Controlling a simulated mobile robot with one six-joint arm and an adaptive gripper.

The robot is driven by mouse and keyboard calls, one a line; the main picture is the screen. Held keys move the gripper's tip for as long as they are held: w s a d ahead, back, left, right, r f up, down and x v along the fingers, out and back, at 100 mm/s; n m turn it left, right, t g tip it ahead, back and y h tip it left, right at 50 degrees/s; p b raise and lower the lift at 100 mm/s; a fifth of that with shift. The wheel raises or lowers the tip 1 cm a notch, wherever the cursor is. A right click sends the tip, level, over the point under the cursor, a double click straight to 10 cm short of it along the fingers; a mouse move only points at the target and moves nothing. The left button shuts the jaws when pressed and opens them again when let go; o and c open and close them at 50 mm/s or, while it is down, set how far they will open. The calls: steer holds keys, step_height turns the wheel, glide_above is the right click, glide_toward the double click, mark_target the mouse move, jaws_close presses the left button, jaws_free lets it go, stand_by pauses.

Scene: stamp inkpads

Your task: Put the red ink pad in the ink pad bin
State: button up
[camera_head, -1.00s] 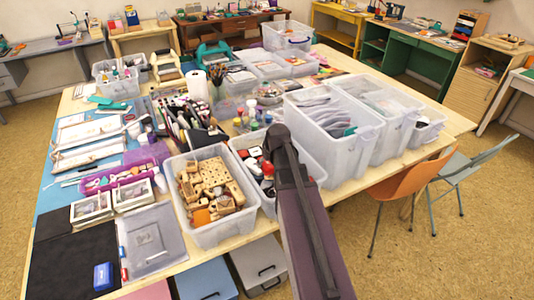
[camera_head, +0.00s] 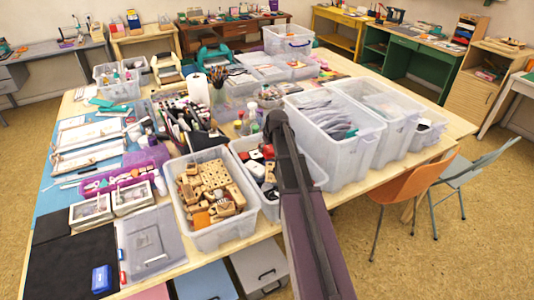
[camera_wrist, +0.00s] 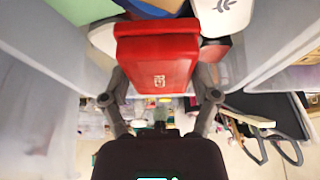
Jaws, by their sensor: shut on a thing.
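The red ink pad (camera_wrist: 158,65) is in the wrist view, a red block with a small pale mark on its face. My gripper (camera_wrist: 160,80) is shut on it, one dark finger at each side. Other pads, including a white one (camera_wrist: 222,14), lie just beyond it. In the head view, the clear ink pad bin (camera_head: 272,208) stands on the table and holds red, white and dark pads.
A clear bin of wooden stamps (camera_head: 225,238) stands left of the ink pad bin. Tall clear bins (camera_head: 345,160) stand to its right. Translucent walls flank my gripper in the wrist view. An orange chair (camera_head: 402,186) is at the table's right side.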

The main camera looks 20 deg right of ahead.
mark_target(268, 152)
steer(key=shift+w+d, duration=0.2)
steer(key=shift+w, duration=0.3)
steer(key=shift+w+d+f+b, duration=0.1)
steer(key=shift+w+f+b, duration=0.05)
steer(key=shift+f+b, duration=1.65)
steer(key=shift+f, duration=0.15)
steer(key=o, duration=1)
